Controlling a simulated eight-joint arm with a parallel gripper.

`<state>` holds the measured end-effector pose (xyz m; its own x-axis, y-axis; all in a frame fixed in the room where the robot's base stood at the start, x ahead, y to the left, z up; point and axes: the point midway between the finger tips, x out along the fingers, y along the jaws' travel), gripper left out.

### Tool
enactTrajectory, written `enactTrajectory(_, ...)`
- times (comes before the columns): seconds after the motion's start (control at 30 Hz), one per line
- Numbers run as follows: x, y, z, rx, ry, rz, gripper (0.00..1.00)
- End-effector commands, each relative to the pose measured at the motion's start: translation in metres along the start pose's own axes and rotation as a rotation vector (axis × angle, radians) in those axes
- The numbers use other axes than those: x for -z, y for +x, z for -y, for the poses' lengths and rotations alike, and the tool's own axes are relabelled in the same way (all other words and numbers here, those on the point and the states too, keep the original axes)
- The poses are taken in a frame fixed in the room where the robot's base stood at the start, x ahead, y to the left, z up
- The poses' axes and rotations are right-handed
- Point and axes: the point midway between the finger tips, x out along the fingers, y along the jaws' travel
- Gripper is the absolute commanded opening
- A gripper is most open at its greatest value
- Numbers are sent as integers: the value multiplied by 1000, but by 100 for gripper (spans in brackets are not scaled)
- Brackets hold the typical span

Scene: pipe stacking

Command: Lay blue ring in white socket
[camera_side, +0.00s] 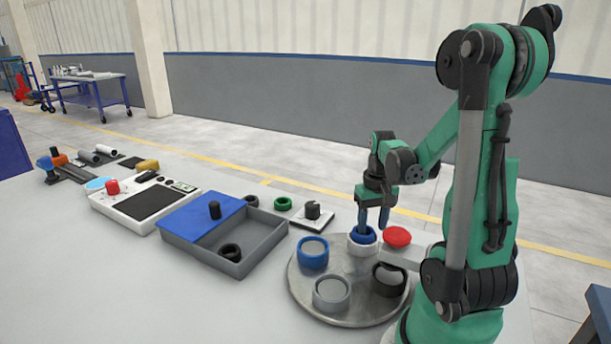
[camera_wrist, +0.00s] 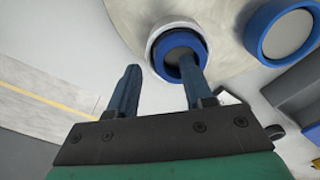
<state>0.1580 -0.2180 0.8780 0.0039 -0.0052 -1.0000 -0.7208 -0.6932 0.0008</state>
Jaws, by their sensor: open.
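The blue ring (camera_side: 361,237) sits in the mouth of the white socket (camera_side: 362,249) on the round grey turntable in the side view. In the wrist view the ring (camera_wrist: 205,46) lies within the white socket's rim (camera_wrist: 151,36); whether it is fully seated I cannot tell. My gripper (camera_side: 373,226) is open just above them. In the wrist view its fingers (camera_wrist: 160,66) are spread apart. The right finger overlaps the ring's opening and edge, hiding part of it. The left finger is outside the white socket.
The turntable (camera_side: 298,284) also bears a blue socket (camera_side: 313,259), a grey socket (camera_side: 331,300) and a black socket (camera_side: 388,287). A red disc (camera_side: 397,236) lies behind it. A grey tray with a blue lid (camera_side: 190,216) and a white panel (camera_side: 118,212) stand left.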

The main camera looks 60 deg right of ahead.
Motion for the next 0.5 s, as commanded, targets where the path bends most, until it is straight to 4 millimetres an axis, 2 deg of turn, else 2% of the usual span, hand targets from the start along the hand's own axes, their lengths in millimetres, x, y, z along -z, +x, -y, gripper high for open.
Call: enactTrajectory(0.5,-1,-84,1,1,-3,5,44)
